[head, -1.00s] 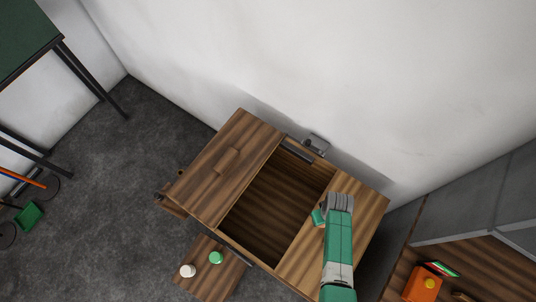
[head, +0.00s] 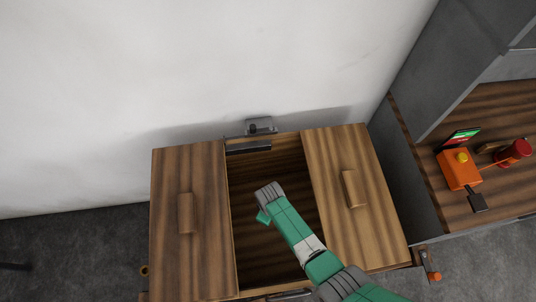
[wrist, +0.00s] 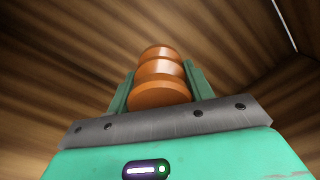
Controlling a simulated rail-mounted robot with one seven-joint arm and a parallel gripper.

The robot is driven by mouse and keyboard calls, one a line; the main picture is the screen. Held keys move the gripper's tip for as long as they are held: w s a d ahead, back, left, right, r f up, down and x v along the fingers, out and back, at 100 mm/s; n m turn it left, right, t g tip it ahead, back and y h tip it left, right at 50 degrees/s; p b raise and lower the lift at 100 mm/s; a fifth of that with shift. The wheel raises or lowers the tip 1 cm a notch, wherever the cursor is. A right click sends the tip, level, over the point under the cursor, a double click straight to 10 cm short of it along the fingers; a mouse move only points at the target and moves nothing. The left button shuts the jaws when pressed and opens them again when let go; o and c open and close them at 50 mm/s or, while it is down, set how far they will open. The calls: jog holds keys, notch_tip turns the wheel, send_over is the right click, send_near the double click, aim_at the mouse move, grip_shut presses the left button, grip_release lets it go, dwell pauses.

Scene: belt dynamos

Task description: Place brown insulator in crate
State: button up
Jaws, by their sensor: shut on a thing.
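The brown insulator (wrist: 160,78) is an orange-brown ribbed piece in the wrist view, held between the green fingers of my gripper (wrist: 158,86). In the head view my gripper (head: 264,214) is over the open middle of the wooden crate (head: 188,262), and the arm hides the insulator there. Dark wood-grained surfaces surround the insulator in the wrist view. I cannot tell how far it is above the crate's floor.
The crate has a left panel with a handle (head: 186,213) and a right panel with a handle (head: 352,189), beside the opening. A metal latch (head: 261,126) is at its back edge. At right, a wooden shelf holds an orange box (head: 459,170) and a red part (head: 515,152).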

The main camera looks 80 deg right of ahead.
jog(key=shift+f+b, duration=6.05)
jog(key=shift+f, duration=3.05)
jog(key=shift+f, duration=0.15)
jog(key=o, duration=1.2)
notch_tip(320, 180, up, 12)
jog(key=p, duration=0.6)
jog(key=shift+p, duration=0.4)
jog(key=shift+r, duration=0.2)
